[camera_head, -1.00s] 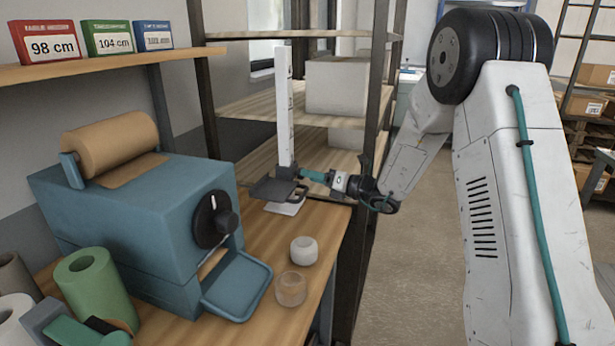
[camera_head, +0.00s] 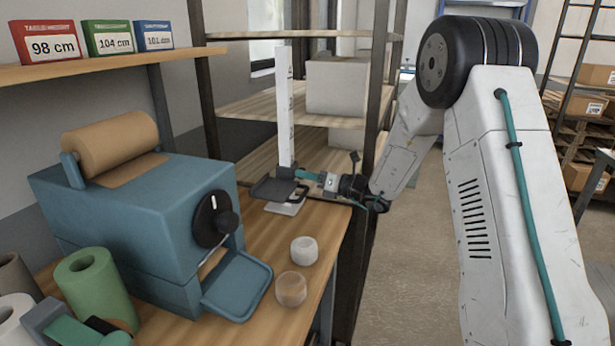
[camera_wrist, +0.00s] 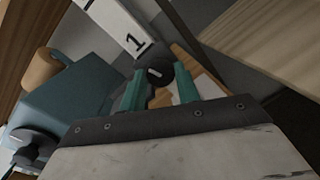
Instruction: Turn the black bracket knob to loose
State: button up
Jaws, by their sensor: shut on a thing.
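A white upright post (camera_head: 285,105) with markings stands on a pale base plate (camera_head: 287,208) at the back of the bench. A dark bracket (camera_head: 270,189) is fitted low on the post. My gripper (camera_head: 298,174) is at the bracket, coming from the right. In the wrist view, the round black knob (camera_wrist: 157,73) with a pale mark sits between the tips of my teal fingers, which are shut on it. The post (camera_wrist: 118,25) shows there too, with a "1" on it. My fingers hide the knob in the head view.
A blue dispenser (camera_head: 130,220) with a brown paper roll (camera_head: 110,145) and a black dial (camera_head: 213,218) stands left on the bench. Two small round jars (camera_head: 304,250) stand in front. Shelving rises behind, with a dark upright (camera_head: 376,120) close to my arm.

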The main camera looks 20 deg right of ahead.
jog(key=n, duration=0.3)
jog(key=shift+f+y, duration=0.1)
jog(key=shift+y, duration=0.2)
jog(key=o, duration=1)
jog(key=shift+d, duration=0.1)
jog(key=v, duration=0.7)
jog(key=shift+s+d+f, duration=0.1)
jog(key=shift+s+d, duration=0.1)
jog(key=shift+s, duration=0.15)
jog(key=shift+c, duration=0.2)
